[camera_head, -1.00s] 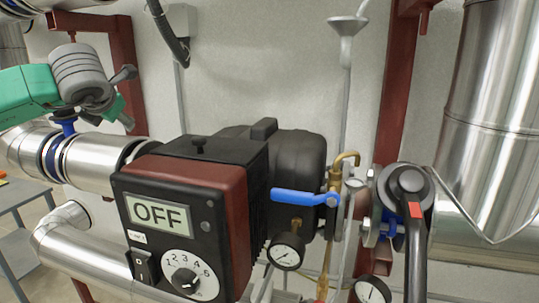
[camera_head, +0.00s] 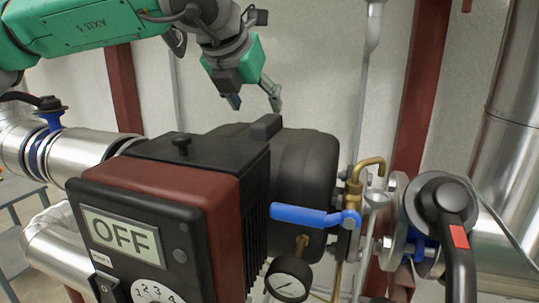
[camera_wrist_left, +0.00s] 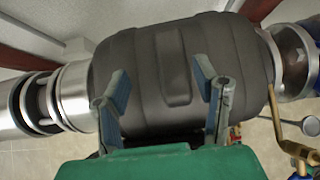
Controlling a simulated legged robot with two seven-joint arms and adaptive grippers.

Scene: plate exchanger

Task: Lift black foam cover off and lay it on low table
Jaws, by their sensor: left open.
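The black foam cover (camera_head: 303,168) is a rounded dark shell with a raised ridge on top. It sits around the pipe unit behind the control box, which partly hides it. It also fills the middle of the left wrist view (camera_wrist_left: 140,75), with its ridge between the fingers in the picture. My left gripper (camera_head: 254,102) is open and empty above the cover, its fingers pointing down toward the ridge. A gap shows between fingertips and cover in the head view. My right gripper is not in view. A grey table (camera_head: 12,222) shows partly at the left edge; I cannot tell if it is the low table.
The control box (camera_head: 165,205) reading OFF stands in front of the cover. A blue lever (camera_head: 312,216), a gauge (camera_head: 289,280) and a black-handled valve (camera_head: 446,205) stand to its right. Steel pipe (camera_head: 85,155) lies left. Red posts (camera_head: 411,95) stand behind.

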